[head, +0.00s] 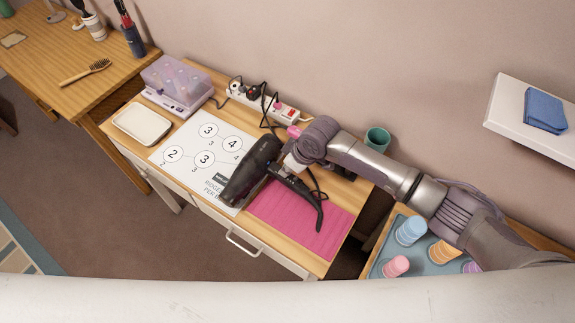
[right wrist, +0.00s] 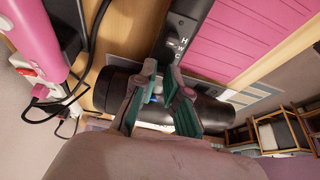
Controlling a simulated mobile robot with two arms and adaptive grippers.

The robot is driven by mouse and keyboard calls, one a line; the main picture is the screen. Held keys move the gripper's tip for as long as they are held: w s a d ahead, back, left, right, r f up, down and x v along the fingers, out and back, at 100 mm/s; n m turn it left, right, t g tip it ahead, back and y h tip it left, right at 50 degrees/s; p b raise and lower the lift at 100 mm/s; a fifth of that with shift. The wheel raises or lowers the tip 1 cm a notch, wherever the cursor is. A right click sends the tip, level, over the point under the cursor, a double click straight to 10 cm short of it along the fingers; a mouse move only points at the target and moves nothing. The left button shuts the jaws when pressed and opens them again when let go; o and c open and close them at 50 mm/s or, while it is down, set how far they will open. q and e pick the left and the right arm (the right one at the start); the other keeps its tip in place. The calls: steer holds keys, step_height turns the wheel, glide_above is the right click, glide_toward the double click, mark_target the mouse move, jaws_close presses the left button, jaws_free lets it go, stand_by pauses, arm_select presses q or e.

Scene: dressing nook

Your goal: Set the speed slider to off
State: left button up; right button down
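A black hair dryer (head: 252,169) lies on the small desk. Its barrel lies over the white printed sheet (head: 187,150) and its handle (head: 303,198) reaches over the pink mat (head: 322,227). My right gripper (head: 283,168) is at the dryer where handle and barrel meet. In the right wrist view, the right gripper's fingertips (right wrist: 161,70) stand close together with a narrow gap, over the dryer (right wrist: 208,112). Letters H, W, C show on the handle (right wrist: 182,38) beyond them. A small blue spot shows between the fingers. I cannot make out the speed slider or its setting. My left gripper is out of view.
A power strip (head: 286,110) with plugs and dark cords lies behind the dryer. A pink object (right wrist: 32,42) is close by in the right wrist view. A teal cup (head: 377,138), white tray (head: 142,123) and purple box (head: 176,80) stand around. The pink mat's front is clear.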

stand_by(0.3)
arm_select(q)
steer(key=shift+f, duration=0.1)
arm_select(e)
steer(key=shift+w+a+r, duration=0.15)
steer(key=shift+w+a, duration=0.45)
steer(key=shift+a, duration=0.35)
steer(key=c, duration=1.2)
jaws_free()
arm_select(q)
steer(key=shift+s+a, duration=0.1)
arm_select(e)
steer(key=shift+d+r, duration=0.1)
steer(key=shift+r, duration=0.15)
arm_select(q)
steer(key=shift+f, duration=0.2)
arm_select(e)
steer(key=v, duration=1.1)
steer(key=shift+r, duration=0.35)
steer(key=shift+s, duration=0.1)
